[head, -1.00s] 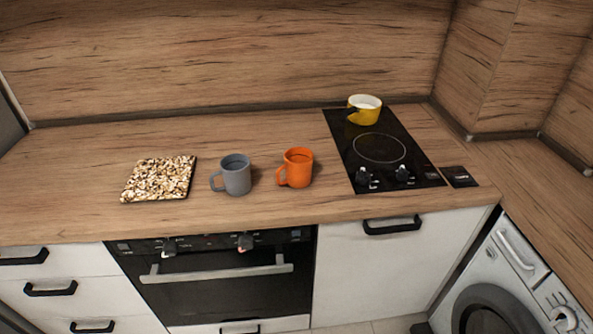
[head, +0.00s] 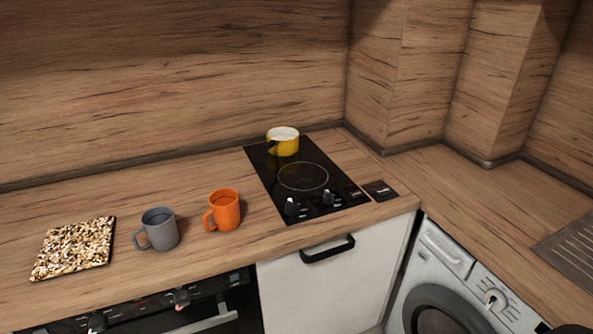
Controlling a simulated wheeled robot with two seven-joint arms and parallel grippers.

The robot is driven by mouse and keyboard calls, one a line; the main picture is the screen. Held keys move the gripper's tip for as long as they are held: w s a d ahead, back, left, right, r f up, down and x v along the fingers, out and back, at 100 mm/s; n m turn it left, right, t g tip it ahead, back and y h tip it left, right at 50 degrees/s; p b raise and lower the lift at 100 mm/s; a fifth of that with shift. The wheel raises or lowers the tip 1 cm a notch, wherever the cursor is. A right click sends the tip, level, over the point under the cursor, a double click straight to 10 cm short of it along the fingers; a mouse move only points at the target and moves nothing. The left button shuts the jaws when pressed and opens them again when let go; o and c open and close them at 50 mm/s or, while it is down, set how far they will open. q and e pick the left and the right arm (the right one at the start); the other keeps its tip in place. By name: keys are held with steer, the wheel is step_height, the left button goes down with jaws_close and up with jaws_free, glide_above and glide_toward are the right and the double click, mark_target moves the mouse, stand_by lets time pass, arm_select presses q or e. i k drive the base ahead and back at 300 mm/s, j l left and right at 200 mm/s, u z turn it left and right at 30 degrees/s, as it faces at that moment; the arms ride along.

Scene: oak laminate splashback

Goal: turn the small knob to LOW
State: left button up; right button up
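Two dark knobs stand at the front of the black cooktop (head: 262,172) in the head view. The left knob (head: 291,207) looks slightly larger than the right knob (head: 328,198). Small pale markings lie beside them, too small to read, so I cannot tell either setting. The oven below also has two knobs, a left one (head: 97,322) and a right one (head: 182,298). Neither of my grippers shows in the view.
A yellow pot (head: 284,144) stands at the cooktop's back. An orange mug (head: 223,210), a grey mug (head: 159,229) and a speckled board (head: 74,248) are left of it. A washing machine (head: 452,265) is at right. The counter right of the cooktop is mostly clear.

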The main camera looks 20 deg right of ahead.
mark_target(328, 198)
steer(key=z, duration=0.5)
steer(key=j+z, duration=0.15)
steer(key=z, duration=0.3)
steer(key=k+j+z, duration=0.1)
steer(key=z, duration=0.3)
steer(key=k+j+z, duration=0.1)
steer(key=z, duration=0.35)
steer(key=k+j+z, duration=0.1)
steer(key=z, duration=0.3)
steer(key=k+j, duration=0.3)
steer(key=z, duration=0.05)
